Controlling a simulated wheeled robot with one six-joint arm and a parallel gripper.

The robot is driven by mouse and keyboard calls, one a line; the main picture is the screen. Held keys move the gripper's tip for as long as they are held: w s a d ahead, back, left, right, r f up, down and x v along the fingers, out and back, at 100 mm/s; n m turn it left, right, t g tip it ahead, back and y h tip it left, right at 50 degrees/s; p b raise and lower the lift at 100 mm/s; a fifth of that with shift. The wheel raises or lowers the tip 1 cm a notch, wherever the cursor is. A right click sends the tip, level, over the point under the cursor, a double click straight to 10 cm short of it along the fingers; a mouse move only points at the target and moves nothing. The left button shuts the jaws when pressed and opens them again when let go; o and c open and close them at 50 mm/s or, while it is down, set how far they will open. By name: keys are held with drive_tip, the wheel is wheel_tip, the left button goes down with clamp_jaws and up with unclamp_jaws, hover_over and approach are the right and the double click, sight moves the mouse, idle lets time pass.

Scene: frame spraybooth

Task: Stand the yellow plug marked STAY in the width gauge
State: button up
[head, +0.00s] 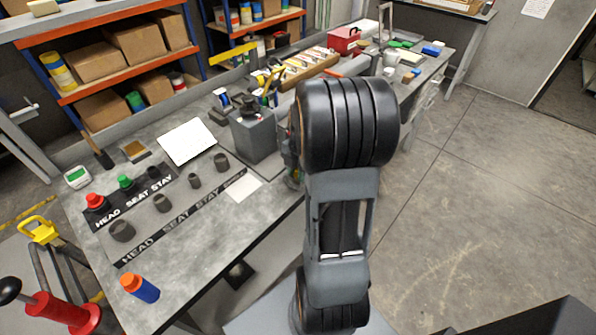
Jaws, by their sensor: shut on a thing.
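The yellow plug marked STAY is not visible. A black rack strip (133,205) lettered HEAD, SEAT, STAY carries a red plug (95,202) at HEAD and a green plug (124,183) at SEAT. At STAY there is only a dark socket (153,172). In front of it lies a grey board with several dark cups (162,203) and a second lettered strip (175,225). I cannot tell for sure which fixture is the width gauge. My arm stands at the centre and hides what is behind it; my gripper cannot be made out.
A grey block (254,138) with a dark top stands beside my arm. A white sheet (187,142) and an orange-capped blue bottle (140,288) lie on the bench (215,255). A red jack (62,312) is at lower left. The floor at right is clear.

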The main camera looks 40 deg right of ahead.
drive_tip(key=shift+f, duration=0.2)
idle(0.4)
drive_tip(key=o, duration=1)
drive_tip(key=r, duration=0.4)
drive_tip(key=d+r, duration=0.1)
drive_tip(key=r, duration=0.8)
drive_tip(key=shift+w+d+r, duration=0.15)
drive_tip(key=shift+d+r, duration=0.15)
drive_tip(key=shift+r, duration=0.1)
